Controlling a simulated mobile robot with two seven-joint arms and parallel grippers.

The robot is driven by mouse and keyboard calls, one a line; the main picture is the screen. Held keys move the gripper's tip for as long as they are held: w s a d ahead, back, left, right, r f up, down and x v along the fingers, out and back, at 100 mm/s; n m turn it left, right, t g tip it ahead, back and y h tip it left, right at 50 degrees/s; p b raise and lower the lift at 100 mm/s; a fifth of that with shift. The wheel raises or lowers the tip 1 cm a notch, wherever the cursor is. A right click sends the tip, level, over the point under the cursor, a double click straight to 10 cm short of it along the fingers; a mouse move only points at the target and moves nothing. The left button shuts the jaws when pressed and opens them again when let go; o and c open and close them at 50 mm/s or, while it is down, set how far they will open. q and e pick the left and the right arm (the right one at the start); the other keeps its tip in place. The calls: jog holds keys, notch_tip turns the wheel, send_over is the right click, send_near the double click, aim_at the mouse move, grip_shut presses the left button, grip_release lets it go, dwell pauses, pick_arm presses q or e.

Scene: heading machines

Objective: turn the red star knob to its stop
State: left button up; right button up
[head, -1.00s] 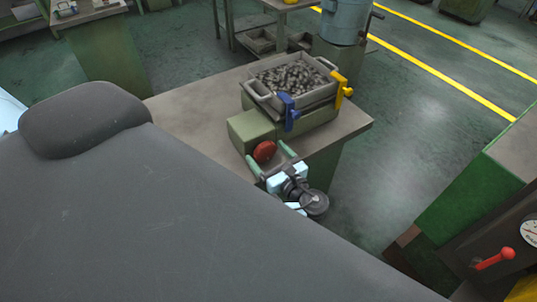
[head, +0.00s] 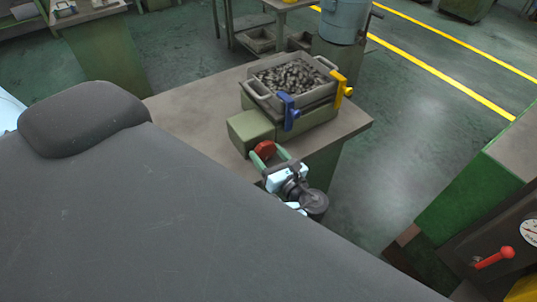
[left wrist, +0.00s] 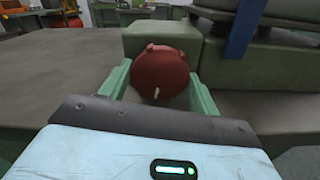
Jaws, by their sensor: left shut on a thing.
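The red star knob (head: 265,149) sits on the front face of a green block (head: 250,130) on the table. In the left wrist view the knob (left wrist: 161,72) is large, with a pale mark low on its face. My left gripper (head: 268,155) is at the knob, its two green fingers on either side of it. It is shut on the knob; in the left wrist view the fingers (left wrist: 160,85) flank it. The block's face behind the knob is partly hidden. My right gripper is not in view.
A metal tray of small dark parts (head: 290,75) stands behind the block, held by a blue clamp (head: 288,110) and a yellow clamp (head: 341,88). The table top (head: 185,105) is clear at left. A green machine with a red lever (head: 495,258) stands at right.

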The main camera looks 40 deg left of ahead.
pick_arm(q)
jog(key=shift+m, duration=2.2)
jog(key=o, duration=1)
jog(key=shift+c, duration=0.2)
